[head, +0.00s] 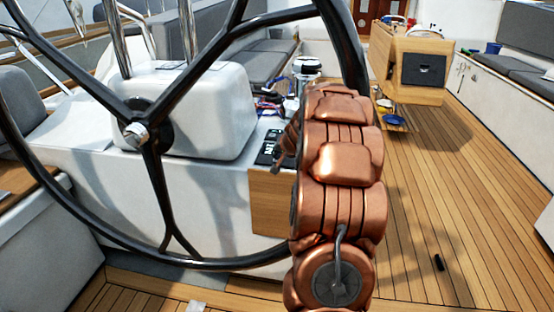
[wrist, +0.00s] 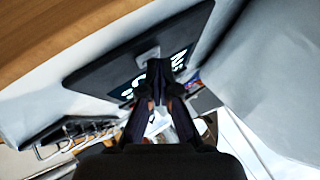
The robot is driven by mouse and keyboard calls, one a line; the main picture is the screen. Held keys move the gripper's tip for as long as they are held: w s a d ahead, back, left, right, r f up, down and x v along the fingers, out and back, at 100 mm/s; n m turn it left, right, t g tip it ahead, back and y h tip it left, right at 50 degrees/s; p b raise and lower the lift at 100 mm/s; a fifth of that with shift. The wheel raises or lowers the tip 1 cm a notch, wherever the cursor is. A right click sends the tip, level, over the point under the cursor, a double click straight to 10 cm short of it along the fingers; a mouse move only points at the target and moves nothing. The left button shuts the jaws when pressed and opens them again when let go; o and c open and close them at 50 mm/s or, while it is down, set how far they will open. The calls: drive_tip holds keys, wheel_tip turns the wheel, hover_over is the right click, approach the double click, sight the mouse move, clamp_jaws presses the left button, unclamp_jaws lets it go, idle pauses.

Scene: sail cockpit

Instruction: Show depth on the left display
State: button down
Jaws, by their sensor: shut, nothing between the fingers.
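A dark display (head: 267,154) with white characters sits on the white console beside the wheel in the head view, partly hidden by my arm. In the wrist view the dark panel (wrist: 100,80) fills the upper middle, tilted, with large white digits that are partly covered. A small grey button-like part (wrist: 148,55) shows on the panel. My gripper (wrist: 158,70) is shut and empty, its fingertips in front of the panel near the digits and that grey part. I cannot tell whether they touch it. The head view hides the fingertips behind my arm.
The black steering wheel (head: 153,145) stands in front of the white pedestal (head: 190,108) at left. The teak floor at right is mostly clear. Metal bars (wrist: 75,138) show at lower left in the wrist view.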

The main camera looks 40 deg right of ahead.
drive_tip(key=shift+r, duration=0.1)
drive_tip(key=shift+r+p, duration=0.7)
drive_tip(key=shift+r, duration=0.05)
drive_tip(key=shift+r, duration=0.1)
wheel_tip(320, 180, up, 5)
drive_tip(key=p, duration=0.4)
idle(1.8)
